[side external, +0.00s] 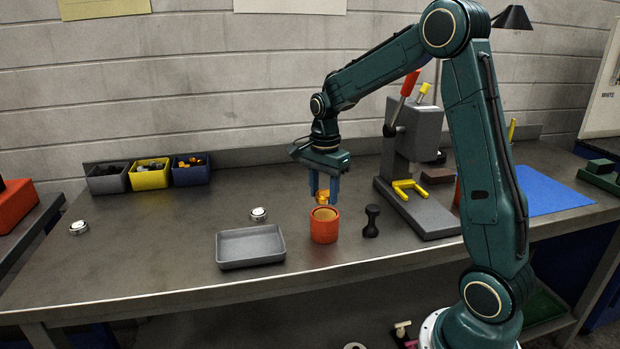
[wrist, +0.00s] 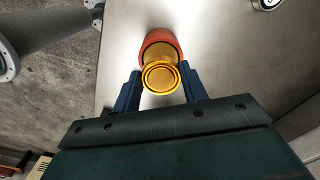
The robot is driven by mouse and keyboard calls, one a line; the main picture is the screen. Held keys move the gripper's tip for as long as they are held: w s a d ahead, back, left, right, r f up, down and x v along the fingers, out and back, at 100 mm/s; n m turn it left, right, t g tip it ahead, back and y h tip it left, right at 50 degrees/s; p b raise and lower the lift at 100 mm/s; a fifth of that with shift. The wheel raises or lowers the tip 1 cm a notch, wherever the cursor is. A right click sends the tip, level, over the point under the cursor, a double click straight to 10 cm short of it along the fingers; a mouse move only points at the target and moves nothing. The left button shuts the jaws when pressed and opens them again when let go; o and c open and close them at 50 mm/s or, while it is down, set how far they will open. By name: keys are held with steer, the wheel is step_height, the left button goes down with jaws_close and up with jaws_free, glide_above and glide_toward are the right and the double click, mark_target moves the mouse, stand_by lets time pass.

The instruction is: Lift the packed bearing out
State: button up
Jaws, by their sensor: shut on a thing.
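An orange-red pot (side external: 324,232) with a tan filling stands near the front of the bench; in the wrist view its rim (wrist: 158,36) shows behind the held piece. My gripper (side external: 324,196) points down over the pot, its blue fingers shut on a yellow-orange ring-shaped piece (side external: 323,198), which looks like the packed bearing coated in grease. In the wrist view the packed bearing (wrist: 160,78) sits between the fingertips and overlaps the near side of the pot. It appears just above the pot's mouth; the exact gap is hard to tell.
A grey tray (side external: 250,247) lies left of the pot. Silver bearings (side external: 259,214) (side external: 78,228) lie on the bench. A black spool-shaped piece (side external: 371,221) and a grey press (side external: 415,150) stand to the right. Several small bins (side external: 150,179) line the back.

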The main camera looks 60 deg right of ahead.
mark_target(323, 195)
step_height(323, 195, up, 16)
stand_by(0.4)
steer(key=shift+a, duration=0.1)
stand_by(0.5)
